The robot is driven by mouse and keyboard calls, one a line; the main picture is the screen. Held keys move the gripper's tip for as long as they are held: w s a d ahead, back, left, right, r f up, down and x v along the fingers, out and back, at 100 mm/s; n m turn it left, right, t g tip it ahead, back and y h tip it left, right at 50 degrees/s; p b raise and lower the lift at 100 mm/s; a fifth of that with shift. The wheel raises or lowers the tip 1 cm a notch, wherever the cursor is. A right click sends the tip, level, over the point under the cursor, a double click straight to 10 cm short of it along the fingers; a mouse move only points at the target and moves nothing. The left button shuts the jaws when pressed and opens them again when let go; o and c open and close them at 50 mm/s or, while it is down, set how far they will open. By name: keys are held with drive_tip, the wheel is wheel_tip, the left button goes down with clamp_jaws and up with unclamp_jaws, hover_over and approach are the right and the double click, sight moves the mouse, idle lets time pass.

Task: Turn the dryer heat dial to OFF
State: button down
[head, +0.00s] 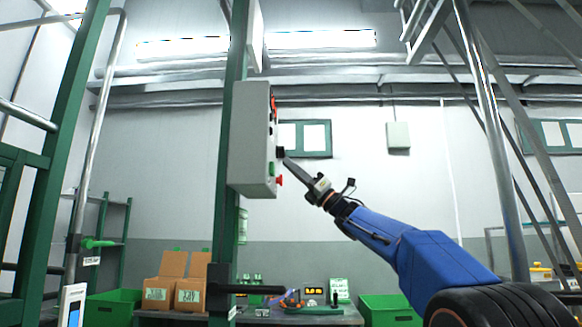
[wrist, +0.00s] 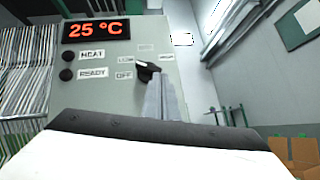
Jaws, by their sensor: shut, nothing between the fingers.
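The dryer control box (head: 250,140) is grey and mounted on a green post in the head view. Its heat dial (wrist: 146,69) is a black knob with a pale mark at its upper left, seeming to point towards the LOW label (wrist: 125,58); the exact setting is hard to tell. The OFF label (wrist: 124,75) is just left of and below the dial. My gripper (head: 286,161) is shut and empty, its tips at the dial's face. In the wrist view the fingers (wrist: 160,88) cover the dial's lower right; contact is unclear.
A display (wrist: 95,30) reads 25 °C above dark HEAT (wrist: 67,56) and READY (wrist: 67,74) lamps. A red button (head: 279,181) protrudes below the dial. The green post (head: 222,235) supports the box. A workbench (head: 300,316) with cartons stands behind, low.

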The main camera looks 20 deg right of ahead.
drive_tip(key=shift+w+d+r+n+g+y, duration=0.15)
drive_tip(key=shift+n+g+y, duration=0.35)
drive_tip(key=shift+n+g, duration=0.4)
drive_tip(key=shift+w+a+f+n+g+y, duration=0.15)
drive_tip(key=shift+n+g+y, duration=0.45)
drive_tip(key=shift+n, duration=0.5)
idle(0.4)
drive_tip(key=shift+w+d+r, duration=0.2)
drive_tip(key=shift+w, duration=0.05)
idle(2.4)
